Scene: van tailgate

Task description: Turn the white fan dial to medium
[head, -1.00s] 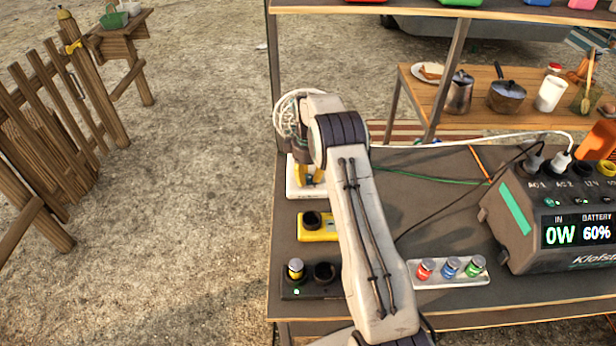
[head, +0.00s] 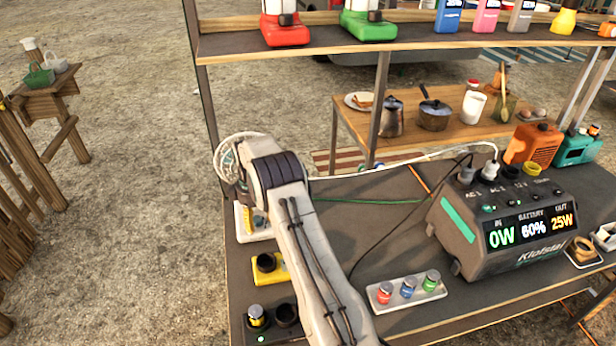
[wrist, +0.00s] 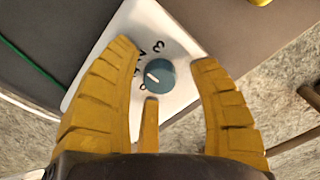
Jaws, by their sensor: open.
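The white fan shows as a wire cage (head: 230,158) and a white base (head: 240,222) at the table's left end, partly hidden by my arm. In the wrist view, a round teal dial (wrist: 160,73) with a white pointer line sits on a white plate (wrist: 182,101) with dark marks. The pointer aims to the left and slightly up in that view; I cannot read which setting it marks. My gripper (wrist: 165,55) is open, its yellow fingers on either side of the dial with gaps. A third yellow piece lies just below the dial. Contact with the plate is unclear.
A yellow device (head: 268,270) and a black charger (head: 262,322) stand near the fan. A tray of small jars (head: 407,292) and a power station (head: 510,215) are to the right. A shelf (head: 400,36) spans above the table. A green cable crosses the tabletop.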

